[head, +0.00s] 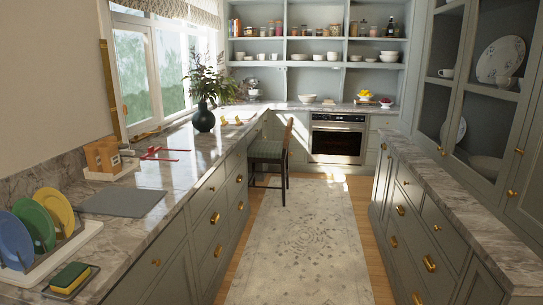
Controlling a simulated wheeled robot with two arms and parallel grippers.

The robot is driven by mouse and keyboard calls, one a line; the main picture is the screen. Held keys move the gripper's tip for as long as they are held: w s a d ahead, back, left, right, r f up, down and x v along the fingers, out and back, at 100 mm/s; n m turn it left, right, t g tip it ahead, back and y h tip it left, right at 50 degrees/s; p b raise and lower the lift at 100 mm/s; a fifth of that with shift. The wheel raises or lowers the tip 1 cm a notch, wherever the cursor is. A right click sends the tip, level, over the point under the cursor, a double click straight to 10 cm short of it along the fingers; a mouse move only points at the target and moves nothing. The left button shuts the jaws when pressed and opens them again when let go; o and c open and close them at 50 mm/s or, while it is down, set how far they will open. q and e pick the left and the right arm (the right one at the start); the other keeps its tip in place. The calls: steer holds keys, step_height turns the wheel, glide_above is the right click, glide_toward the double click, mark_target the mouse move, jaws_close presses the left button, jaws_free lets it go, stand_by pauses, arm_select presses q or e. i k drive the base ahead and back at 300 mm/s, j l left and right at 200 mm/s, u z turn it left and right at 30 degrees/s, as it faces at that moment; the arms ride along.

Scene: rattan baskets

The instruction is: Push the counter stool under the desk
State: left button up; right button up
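The counter stool (268,150) stands upright in the head view, at the far end of the left counter. It has dark legs, a padded seat and a wooden backrest (287,137) on its right side. Its seat's left edge is close to the counter; I cannot tell whether they touch. The desk seems to be the section of marble counter (243,122) beside the stool, though the space under it is mostly hidden by the drawer fronts and the stool. Neither of my grippers is in view.
A pale patterned rug (305,245) covers the aisle, which is clear up to the stool. Drawer cabinets (215,215) line the left and a marble-topped island (455,200) the right. An oven (337,140) stands at the back. A dark vase (203,117) stands on the left counter.

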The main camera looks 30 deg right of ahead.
mark_target(269, 160)
steer(key=i+l+z, duration=0.65)
steer(key=i, duration=0.2)
steer(key=i+z, duration=0.55)
steer(key=i, duration=4.35)
steer(key=i+z, duration=0.15)
steer(key=i, duration=0.45)
steer(key=i+z, duration=0.1)
steer(key=i, duration=0.5)
steer(key=i+j+z, duration=0.15)
steer(key=i, duration=0.45)
steer(key=i+j+z, duration=0.1)
steer(key=i, duration=0.5)
steer(key=i+l, duration=0.1)
steer(key=i, duration=1)
steer(key=i+u, duration=0.25)
steer(key=u, duration=0.2)
steer(key=i+l+u, duration=0.2)
steer(key=u, duration=0.25)
steer(key=i+l+u, duration=0.1)
steer(key=u, duration=0.4)
steer(key=i+l+u, duration=0.1)
steer(key=u, duration=0.35)
steer(key=l+u, duration=0.15)
steer(key=u, duration=0.35)
steer(key=l+u, duration=0.2)
steer(key=u, duration=0.3)
steer(key=l+u, duration=0.2)
steer(key=u, duration=0.25)
steer(key=i+l, duration=0.05)
